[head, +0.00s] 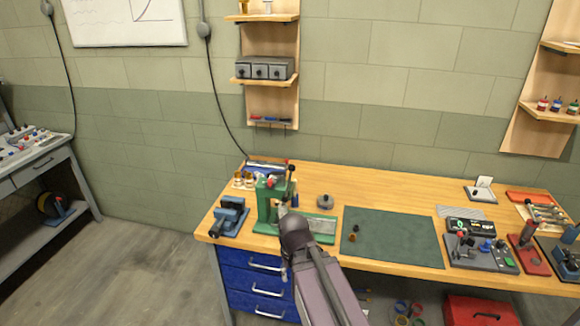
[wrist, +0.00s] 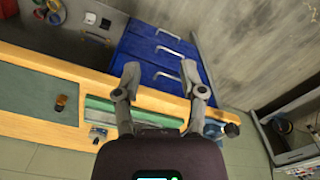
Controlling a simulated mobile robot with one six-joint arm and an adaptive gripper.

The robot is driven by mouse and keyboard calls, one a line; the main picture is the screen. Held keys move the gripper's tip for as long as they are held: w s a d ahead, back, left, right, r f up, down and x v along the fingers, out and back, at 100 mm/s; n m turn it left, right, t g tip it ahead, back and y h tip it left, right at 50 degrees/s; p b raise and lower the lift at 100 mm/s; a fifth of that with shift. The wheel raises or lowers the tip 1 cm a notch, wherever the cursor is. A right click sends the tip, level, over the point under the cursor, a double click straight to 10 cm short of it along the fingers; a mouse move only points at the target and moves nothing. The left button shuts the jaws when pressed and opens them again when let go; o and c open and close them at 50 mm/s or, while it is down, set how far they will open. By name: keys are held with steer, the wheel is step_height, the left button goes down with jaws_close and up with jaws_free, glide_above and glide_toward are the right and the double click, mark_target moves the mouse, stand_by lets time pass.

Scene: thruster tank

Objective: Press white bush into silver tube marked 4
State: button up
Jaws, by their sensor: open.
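I cannot make out a white bush or a silver tube marked 4 for certain in either view. Small pale and brass-coloured pieces (head: 243,180) stand at the back left of the bench, too small to identify. A green press (head: 268,201) stands on the left part of the bench, partly behind my arm. My gripper (wrist: 159,72) shows in the wrist view with its fingers apart and nothing between them. It is over the bench's front edge, by the green base (wrist: 112,112) and the blue drawers. In the head view my arm mostly hides it.
A blue vise (head: 230,216) sits left of the press. A green mat (head: 393,237) right of it holds small dark and brass parts. A grey fixture with coloured buttons (head: 480,252) and red tools fill the right end. Blue drawers (head: 262,290) are below the bench (head: 350,183).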

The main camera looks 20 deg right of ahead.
steer(key=shift+w, duration=0.1)
steer(key=c, duration=0.3)
steer(key=shift+w+d+f, duration=0.1)
steer(key=shift+w+f, duration=0.05)
steer(key=shift+w, duration=0.1)
jaws_close()
steer(key=w+d+r+n+t+h+b, duration=0.25)
steer(key=w+h+b, duration=0.25)
steer(key=w+h, duration=0.7)
steer(key=w+a+r+n+t+h+b, duration=0.1)
steer(key=w+a+r+n+t+h, duration=0.1)
steer(key=w+a+r, duration=0.3)
steer(key=w+a+r+n+t+h+b, duration=0.2)
steer(key=w+a+r+n+t+h, duration=0.1)
steer(key=w, duration=0.7)
step_height(320, 180, up, 2)
steer(key=shift+w+a+r+t, duration=0.1)
steer(key=shift+w+a+t, duration=0.2)
steer(key=shift+a+t, duration=0.75)
steer(key=shift+a+g, duration=0.2)
steer(key=shift+g, duration=0.1)
